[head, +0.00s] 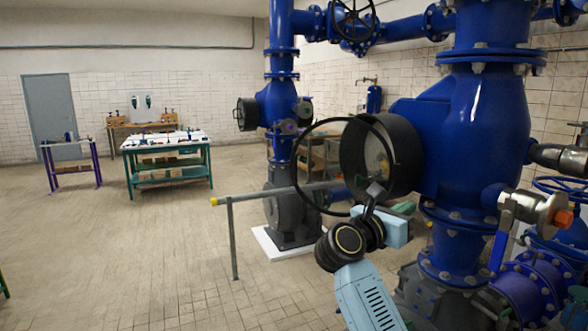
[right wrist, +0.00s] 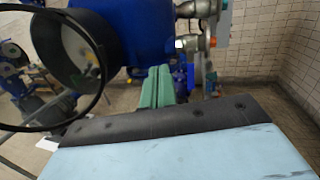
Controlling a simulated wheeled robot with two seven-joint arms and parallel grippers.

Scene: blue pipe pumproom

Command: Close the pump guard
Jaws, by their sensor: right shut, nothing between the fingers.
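The pump guard is a thin black ring (head: 295,168). It stands swung open at an angle in front of a short black round housing (head: 408,150) on the side of the big blue pump. A pale dial face shows inside the housing. In the right wrist view the guard's ring (right wrist: 106,72) curves across the left side, with the housing (right wrist: 98,42) behind it. My right gripper (head: 404,208) is just below the housing, with its green fingers shut and empty. The fingers also show in the right wrist view (right wrist: 154,80), to the right of the ring and apart from it. My left gripper is out of view.
A grey rail with a yellow end (head: 228,200) runs beside the pump, below the guard. A valve with a blue handle (head: 500,238) is to the right. Workbenches (head: 165,142) stand far back left.

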